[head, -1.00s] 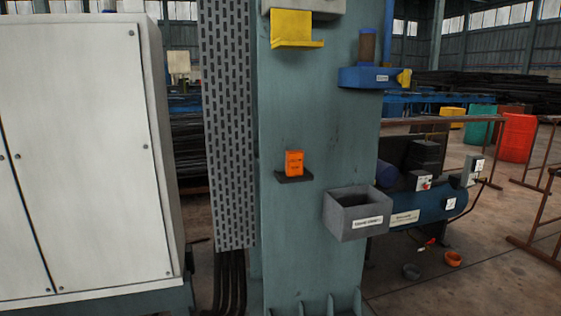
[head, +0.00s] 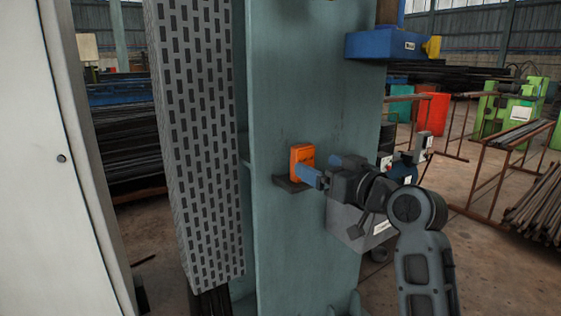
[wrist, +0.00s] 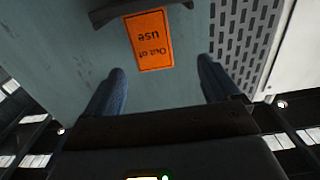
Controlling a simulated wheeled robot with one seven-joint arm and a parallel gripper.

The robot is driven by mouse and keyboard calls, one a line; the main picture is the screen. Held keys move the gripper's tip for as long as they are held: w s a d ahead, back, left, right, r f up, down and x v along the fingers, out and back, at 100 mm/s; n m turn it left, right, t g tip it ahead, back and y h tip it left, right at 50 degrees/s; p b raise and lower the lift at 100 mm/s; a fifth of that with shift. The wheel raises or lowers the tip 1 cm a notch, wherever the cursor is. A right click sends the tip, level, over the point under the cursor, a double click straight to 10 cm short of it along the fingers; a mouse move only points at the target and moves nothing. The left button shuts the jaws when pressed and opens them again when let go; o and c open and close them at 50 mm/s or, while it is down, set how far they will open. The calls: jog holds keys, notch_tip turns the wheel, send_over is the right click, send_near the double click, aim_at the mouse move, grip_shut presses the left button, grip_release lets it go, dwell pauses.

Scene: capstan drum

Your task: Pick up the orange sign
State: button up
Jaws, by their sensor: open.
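The orange sign (head: 300,160) stands upright on a small dark ledge (head: 288,184) on the green column. In the wrist view the sign (wrist: 149,40) appears upside down and reads "Out of use", with the dark ledge (wrist: 125,10) at the top of the picture. My gripper (head: 322,170) is in front of the sign, its blue fingers pointing toward it. In the wrist view the two fingers (wrist: 161,75) are spread wide, with the sign ahead between their lines and nothing held. In the head view the fingers overlap the sign's lower right edge; touching cannot be told.
The green column (head: 315,90) stands behind the ledge. A grey perforated panel (head: 195,130) and a white cabinet (head: 50,200) are to the left. A grey bin (head: 345,228) is partly hidden behind my arm. A blue bracket (head: 385,45) juts out at upper right.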

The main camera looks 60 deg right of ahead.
aim_at(307, 150)
jog(key=shift+w+d+r+p, duration=0.25)
jog(key=shift+w+d, duration=0.25)
jog(key=shift+w, duration=0.15)
jog(key=shift+w+d+r+p, duration=0.15)
jog(key=shift+w+d+p, duration=0.05)
jog(key=shift+w+d, duration=0.35)
jog(key=w+d, duration=0.1)
jog(key=w+d+r+p, duration=0.1)
jog(key=w, duration=0.1)
jog(key=shift+w+d+p, duration=0.15)
jog(key=shift+d+p, duration=0.15)
jog(key=shift+w+d+f, duration=0.1)
jog(key=shift+w+d, duration=0.15)
jog(key=shift+w, duration=0.15)
jog(key=c, duration=1.1)
